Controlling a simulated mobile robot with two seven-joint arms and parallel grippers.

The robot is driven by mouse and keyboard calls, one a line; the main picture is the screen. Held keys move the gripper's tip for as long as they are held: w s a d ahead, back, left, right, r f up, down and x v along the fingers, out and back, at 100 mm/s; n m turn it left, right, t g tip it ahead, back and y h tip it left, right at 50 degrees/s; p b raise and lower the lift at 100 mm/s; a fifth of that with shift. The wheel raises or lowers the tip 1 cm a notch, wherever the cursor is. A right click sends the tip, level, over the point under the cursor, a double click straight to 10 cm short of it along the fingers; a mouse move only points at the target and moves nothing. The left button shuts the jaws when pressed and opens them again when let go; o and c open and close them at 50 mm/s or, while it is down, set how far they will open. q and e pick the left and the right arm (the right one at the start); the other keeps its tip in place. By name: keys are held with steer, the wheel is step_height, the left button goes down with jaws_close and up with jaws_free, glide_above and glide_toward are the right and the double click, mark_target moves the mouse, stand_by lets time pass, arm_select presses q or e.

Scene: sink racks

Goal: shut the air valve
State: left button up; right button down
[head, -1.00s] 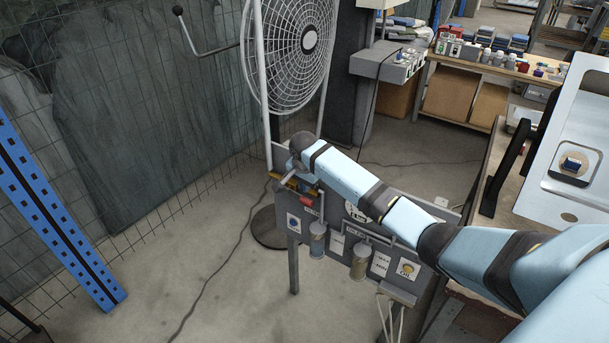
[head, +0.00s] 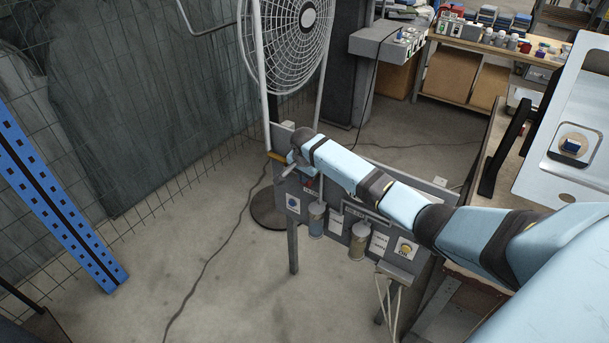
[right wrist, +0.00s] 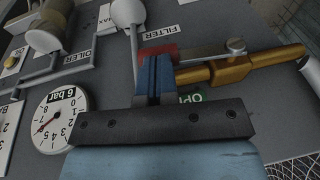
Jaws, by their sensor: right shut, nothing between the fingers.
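The air valve is a brass body (right wrist: 235,70) with a red lever (right wrist: 190,54) on a grey panel. In the right wrist view the lever runs roughly along the brass pipe, with a steel pivot at one end. In the head view the brass (head: 275,155) and a bit of red lever (head: 309,183) show beside my right gripper (head: 286,170). My right gripper (right wrist: 153,72) is shut and empty, its blue fingertips at the lever's free end. I cannot tell whether they touch it. My left gripper is out of view.
A pressure gauge (right wrist: 60,120), a filter bowl (head: 317,220) and an oiler bowl (head: 358,240) are on the same panel. A caged fan (head: 290,45) stands behind it.

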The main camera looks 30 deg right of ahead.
steer(key=shift+s+f+t+p, duration=0.25)
steer(key=shift+f+t+p, duration=0.2)
steer(key=shift+f+t, duration=0.2)
steer(key=shift+s+f+t+y, duration=0.1)
steer(key=shift+f+t+y, duration=0.45)
steer(key=shift+t, duration=0.2)
step_height(320, 180, down, 2)
steer(key=t, duration=0.1)
steer(key=t+y, duration=0.1)
steer(key=shift+f+m+t+b, duration=0.25)
steer(key=shift+m+t+b, duration=0.05)
steer(key=shift+m, duration=0.1)
arm_select(q)
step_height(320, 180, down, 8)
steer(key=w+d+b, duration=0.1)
steer(key=b, duration=1.3)
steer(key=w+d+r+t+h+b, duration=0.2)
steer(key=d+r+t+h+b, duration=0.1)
steer(key=b, duration=0.5)
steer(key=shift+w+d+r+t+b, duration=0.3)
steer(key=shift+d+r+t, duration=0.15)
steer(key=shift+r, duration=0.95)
arm_select(e)
steer(key=w+a+f+m+t+y, duration=0.1)
steer(key=w+a+f+t+y, duration=0.1)
steer(key=w+f+t, duration=0.3)
steer(key=shift+f+t, duration=0.25)
steer(key=shift+t, duration=1.65)
steer(key=shift+y, duration=0.25)
